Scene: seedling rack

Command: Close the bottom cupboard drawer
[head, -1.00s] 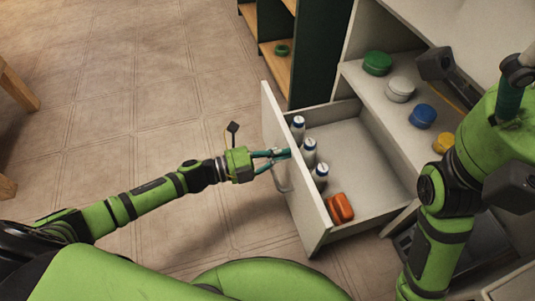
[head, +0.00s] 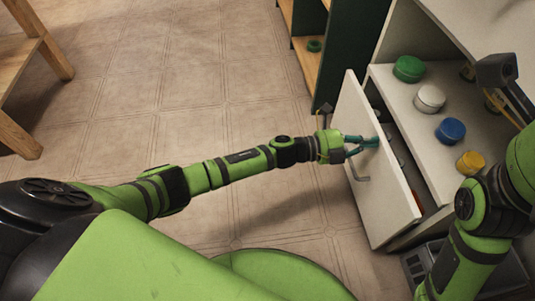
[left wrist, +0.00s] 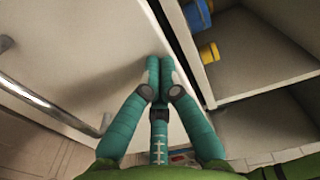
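The bottom drawer stands partly open, with its white front panel (head: 385,205) pushed out from the cupboard (head: 425,125). A metal handle (head: 356,170) is on the panel's outer face, and also shows in the left wrist view (left wrist: 45,103). My left gripper (head: 374,142) reaches the panel's outer face above the handle. In the left wrist view its teal fingers (left wrist: 159,66) are together, with nothing seen between them. The tips seem to touch the panel, near its top edge. My right arm is at the right edge; its fingers are not in view.
The open shelf above the drawer holds a green jar (head: 409,68), a white jar (head: 430,98), a blue jar (head: 450,130) and a yellow jar (head: 470,163). A dark green shelf unit (head: 350,45) stands beside the cupboard. Wooden furniture (head: 40,60) is at far left; the floor between is clear.

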